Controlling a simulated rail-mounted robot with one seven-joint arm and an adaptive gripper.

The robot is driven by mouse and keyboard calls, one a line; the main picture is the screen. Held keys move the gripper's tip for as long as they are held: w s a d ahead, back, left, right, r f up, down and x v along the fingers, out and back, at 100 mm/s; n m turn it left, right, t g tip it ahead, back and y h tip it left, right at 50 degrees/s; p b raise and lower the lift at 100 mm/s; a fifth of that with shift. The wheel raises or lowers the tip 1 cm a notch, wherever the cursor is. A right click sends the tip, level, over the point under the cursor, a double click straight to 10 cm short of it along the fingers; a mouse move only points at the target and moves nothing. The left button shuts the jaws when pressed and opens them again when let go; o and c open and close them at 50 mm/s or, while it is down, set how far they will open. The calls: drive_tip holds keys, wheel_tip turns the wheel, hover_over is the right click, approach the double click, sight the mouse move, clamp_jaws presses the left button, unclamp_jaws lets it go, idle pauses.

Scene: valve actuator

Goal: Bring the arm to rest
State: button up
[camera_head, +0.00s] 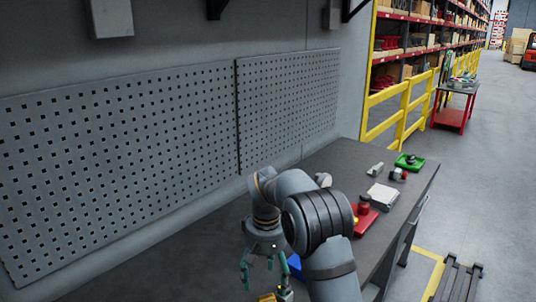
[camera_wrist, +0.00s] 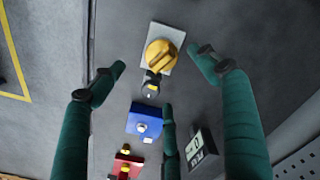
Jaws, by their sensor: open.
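My arm reaches over the dark workbench (camera_head: 190,262), and my gripper (camera_head: 264,282) hangs at its end with its fingers pointing down. In the wrist view my gripper (camera_wrist: 156,62) has its green fingers spread wide, with nothing held between them. A yellow knob (camera_wrist: 161,54) on a light grey plate (camera_wrist: 172,36) lies on the bench, in line with the space between the fingertips. A small black fitting (camera_wrist: 152,83) is beside the knob. A blue block (camera_wrist: 145,121) lies nearer the palm side, partly behind the lower finger.
A red block (camera_wrist: 124,168) and a dark box with a display (camera_wrist: 201,150) also lie on the bench. Farther along are a red tray (camera_head: 368,221), a light plate (camera_head: 382,196) and a green tray (camera_head: 410,162). A pegboard wall (camera_head: 120,160) borders the bench.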

sight(267, 297)
wheel_tip(267, 297, down, 10)
drive_tip(key=shift+r, duration=0.2)
wheel_tip(267, 297, up, 9)
drive_tip(key=p, duration=0.8)
drive_tip(key=shift+w+a+p, duration=0.1)
drive_tip(key=shift+w+p, duration=0.05)
drive_tip(key=shift+p, duration=0.15)
drive_tip(key=shift+f, duration=0.1)
